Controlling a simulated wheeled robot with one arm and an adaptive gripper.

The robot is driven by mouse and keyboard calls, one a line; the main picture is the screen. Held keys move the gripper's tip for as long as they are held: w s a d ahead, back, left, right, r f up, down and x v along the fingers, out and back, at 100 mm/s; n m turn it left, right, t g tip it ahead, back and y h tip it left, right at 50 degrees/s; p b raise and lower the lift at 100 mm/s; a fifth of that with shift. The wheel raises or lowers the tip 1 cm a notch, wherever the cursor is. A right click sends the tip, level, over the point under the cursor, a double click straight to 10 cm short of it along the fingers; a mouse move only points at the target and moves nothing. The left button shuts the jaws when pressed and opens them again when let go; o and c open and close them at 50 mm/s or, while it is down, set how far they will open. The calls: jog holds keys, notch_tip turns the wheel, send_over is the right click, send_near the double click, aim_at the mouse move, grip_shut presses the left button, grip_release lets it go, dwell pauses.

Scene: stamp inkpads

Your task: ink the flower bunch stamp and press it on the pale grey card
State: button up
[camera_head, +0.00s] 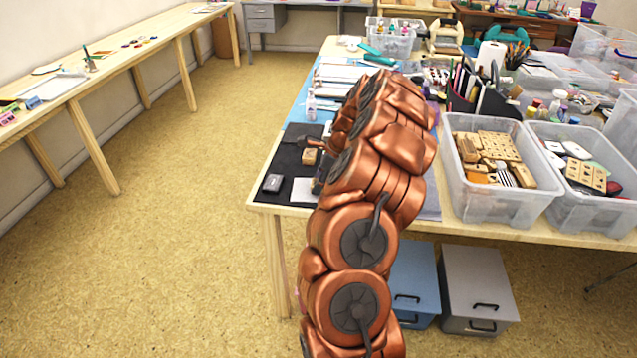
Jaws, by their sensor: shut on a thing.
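My copper arm reaches over the table and covers much of the work area. A dark part of my gripper (318,184) shows at the arm's left edge, low over the black mat (285,160). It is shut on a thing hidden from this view. A small wooden block (309,157) lies on the mat just beyond; its face cannot be read, so I cannot tell whether it is the flower bunch stamp. A dark grey inkpad-like case (272,183) lies near the front left corner. A pale card (302,190) lies to its right, partly covered by my arm.
A small clear bottle (311,104) stands behind the mat. Clear bins of wooden stamps (493,195) and other supplies (580,205) stand right of my arm. A black organiser (478,100) stands behind them. The table's left edge is close to the mat.

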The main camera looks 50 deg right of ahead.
jog(key=shift+r+p, duration=0.5)
jog(key=shift+r, duration=0.15)
dwell(0.4)
jog(key=shift+r+p, duration=1.05)
jog(key=shift+r, duration=1.65)
